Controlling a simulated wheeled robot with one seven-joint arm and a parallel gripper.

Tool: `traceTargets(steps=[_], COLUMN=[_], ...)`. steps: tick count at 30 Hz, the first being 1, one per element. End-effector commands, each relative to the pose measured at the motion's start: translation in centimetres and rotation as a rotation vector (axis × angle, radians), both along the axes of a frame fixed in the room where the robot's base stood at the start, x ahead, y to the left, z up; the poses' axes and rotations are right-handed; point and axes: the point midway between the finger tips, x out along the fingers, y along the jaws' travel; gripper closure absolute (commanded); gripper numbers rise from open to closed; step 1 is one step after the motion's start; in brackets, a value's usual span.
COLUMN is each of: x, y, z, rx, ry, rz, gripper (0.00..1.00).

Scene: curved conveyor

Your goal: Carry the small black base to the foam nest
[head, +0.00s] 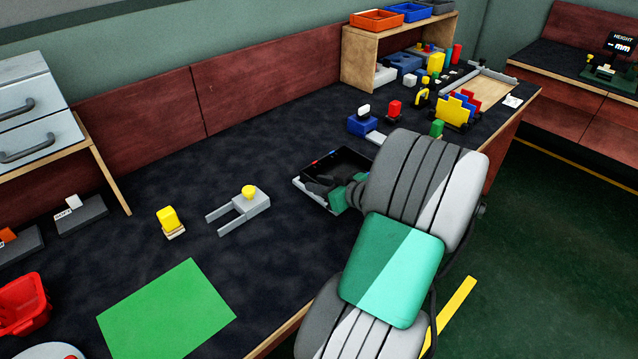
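My arm reaches in from the lower right, and my gripper (322,186) is low over a dark, grey-edged tray (308,193) near the table's middle. The fingers are dark against dark, so I cannot tell whether they are open, shut or holding anything. I cannot pick out the foam nest with certainty. My arm hides part of the tray and the table's front edge.
A grey forked holder (238,213) with a yellow knob and a yellow block (168,219) stand left of the tray. A green mat (166,313) lies in front. A blue block (362,124) and a crowded wooden shelf (361,58) are behind.

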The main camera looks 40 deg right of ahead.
Motion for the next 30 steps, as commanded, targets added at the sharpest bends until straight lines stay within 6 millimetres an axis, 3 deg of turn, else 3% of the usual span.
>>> traceTargets(steps=[9,15,30], x=[-7.3,-10.3,-10.3], y=[-0.5,-0.4,0.2], z=[3.1,4.3,4.6], rx=[-0.002,-0.001,0.004], ry=[0.000,0.000,0.014], rz=[-0.009,-0.005,0.011], gripper=[0.73,0.73,0.73])
